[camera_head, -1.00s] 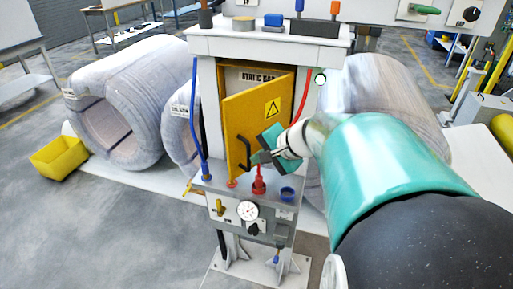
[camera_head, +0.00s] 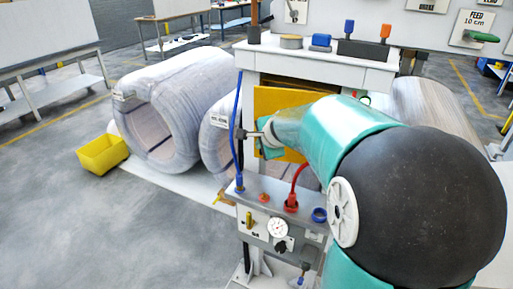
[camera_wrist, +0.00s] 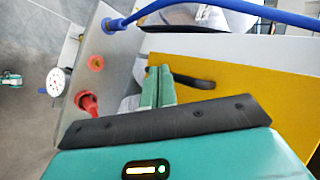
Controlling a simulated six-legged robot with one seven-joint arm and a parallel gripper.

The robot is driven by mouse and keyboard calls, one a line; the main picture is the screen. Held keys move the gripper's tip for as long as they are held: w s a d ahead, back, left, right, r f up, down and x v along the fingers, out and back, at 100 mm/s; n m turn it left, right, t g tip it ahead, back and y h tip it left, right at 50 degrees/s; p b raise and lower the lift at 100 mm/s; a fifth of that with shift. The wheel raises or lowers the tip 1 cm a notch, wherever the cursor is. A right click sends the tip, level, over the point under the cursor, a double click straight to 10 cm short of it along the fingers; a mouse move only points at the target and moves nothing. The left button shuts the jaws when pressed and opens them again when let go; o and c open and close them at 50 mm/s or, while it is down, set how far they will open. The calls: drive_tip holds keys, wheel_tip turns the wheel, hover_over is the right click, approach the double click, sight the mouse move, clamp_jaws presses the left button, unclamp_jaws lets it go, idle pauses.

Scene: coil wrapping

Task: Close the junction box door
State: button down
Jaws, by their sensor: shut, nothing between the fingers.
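The yellow junction box door (camera_head: 280,98) is largely covered by my arm in the head view. My gripper (camera_head: 250,135) is shut and empty in front of the door's left side. Its fingertips (camera_wrist: 158,72) lie over the door near the handle; contact is unclear.
A blue hose (camera_head: 238,120) runs up the cabinet's left side, close to my gripper. A control panel (camera_head: 255,235) with a gauge, a red fitting (camera_head: 291,203) and a red hose sits below. Wrapped coils (camera_head: 165,120) and a yellow bin (camera_head: 102,154) stand left.

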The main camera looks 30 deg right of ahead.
drive_tip(key=shift+w+d, duration=0.35)
drive_tip(key=shift+w, duration=0.45)
drive_tip(key=shift+w+d, duration=0.4)
drive_tip(key=shift+w, duration=0.35)
drive_tip(key=shift+w+d, duration=0.35)
drive_tip(key=shift+w, duration=0.45)
drive_tip(key=shift+s+a, duration=0.1)
